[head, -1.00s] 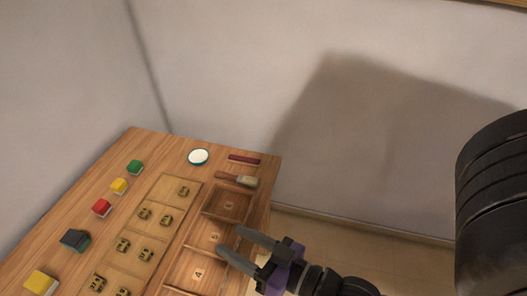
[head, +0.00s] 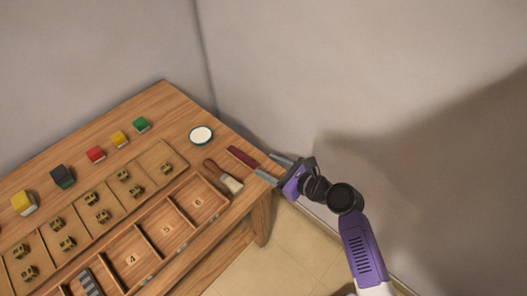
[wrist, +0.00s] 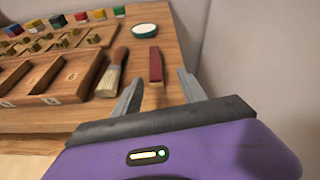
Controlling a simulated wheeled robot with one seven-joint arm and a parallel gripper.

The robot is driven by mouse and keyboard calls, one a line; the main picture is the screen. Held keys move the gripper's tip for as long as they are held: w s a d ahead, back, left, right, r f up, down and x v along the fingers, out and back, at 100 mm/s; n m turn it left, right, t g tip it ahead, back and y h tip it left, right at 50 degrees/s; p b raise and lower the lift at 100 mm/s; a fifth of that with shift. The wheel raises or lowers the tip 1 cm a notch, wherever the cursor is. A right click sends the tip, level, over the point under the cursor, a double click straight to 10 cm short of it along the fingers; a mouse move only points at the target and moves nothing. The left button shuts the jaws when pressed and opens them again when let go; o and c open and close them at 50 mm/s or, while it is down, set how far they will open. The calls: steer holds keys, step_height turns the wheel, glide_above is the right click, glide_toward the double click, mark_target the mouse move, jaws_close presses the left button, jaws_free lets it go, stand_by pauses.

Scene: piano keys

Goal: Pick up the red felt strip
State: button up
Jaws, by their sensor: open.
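The red felt strip (head: 243,157) is a flat dark red bar lying near the table's far right edge. In the wrist view the strip (wrist: 156,65) lies ahead of my gripper, between the lines of its two fingers and pointing away from me. My gripper (head: 273,168) is open and empty at the table's right edge, just right of the strip's near end. Its two grey fingers also show in the wrist view (wrist: 158,90), and neither clearly touches the strip.
A brush (head: 223,175) with a wooden handle lies left of the strip. The numbered wooden tray (head: 152,240) and several coloured blocks lie farther left. A wall stands beyond the table.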

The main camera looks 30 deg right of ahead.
mark_target(247, 160)
steer(key=shift+a+f+m, duration=0.1)
steer(key=shift+a+m, duration=0.3)
steer(key=shift+m, duration=0.1)
steer(key=shift+x, duration=3.8)
steer(key=shift+a, duration=0.1)
jaws_close()
